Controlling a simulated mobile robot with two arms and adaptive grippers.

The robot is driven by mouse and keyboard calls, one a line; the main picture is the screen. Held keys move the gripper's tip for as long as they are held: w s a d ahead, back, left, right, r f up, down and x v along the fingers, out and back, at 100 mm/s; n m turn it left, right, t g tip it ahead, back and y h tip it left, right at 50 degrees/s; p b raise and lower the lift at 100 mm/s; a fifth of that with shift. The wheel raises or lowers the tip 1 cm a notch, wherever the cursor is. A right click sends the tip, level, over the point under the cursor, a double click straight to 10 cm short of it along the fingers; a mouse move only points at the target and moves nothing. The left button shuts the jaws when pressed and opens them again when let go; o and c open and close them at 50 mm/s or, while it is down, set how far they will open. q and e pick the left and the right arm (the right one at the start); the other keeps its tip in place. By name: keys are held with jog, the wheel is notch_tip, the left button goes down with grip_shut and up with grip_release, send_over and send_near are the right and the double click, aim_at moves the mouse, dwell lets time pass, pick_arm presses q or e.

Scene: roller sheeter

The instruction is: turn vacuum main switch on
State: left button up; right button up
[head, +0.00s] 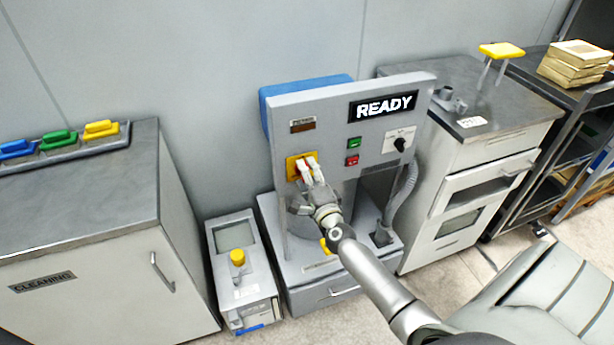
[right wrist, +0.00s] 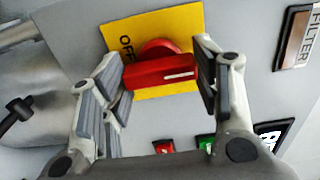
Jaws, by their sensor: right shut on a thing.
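The vacuum main switch is a red rotary handle (right wrist: 160,72) with a white line toward one end, on a yellow plate (right wrist: 185,22). In the head view the yellow plate (head: 292,168) sits on the left of the grey machine's front panel. My right gripper (head: 308,168) reaches it from the lower right and covers most of the handle. In the right wrist view its fingers (right wrist: 160,80) stand either side of the red handle, shut on its ends. My left gripper is not in view.
The grey machine panel (head: 330,116) has a lit "READY" display (head: 383,106), a green button (head: 354,143), a red button (head: 352,160) and a black knob (head: 400,144). A hose (head: 405,190) is at its right. A cleaning cabinet (head: 100,270) stands left, a drawer cabinet (head: 480,185) right.

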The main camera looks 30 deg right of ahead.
jog(key=shift+f, duration=0.1)
dwell(0.3)
jog(key=o, duration=1)
jog(key=v, duration=1.2)
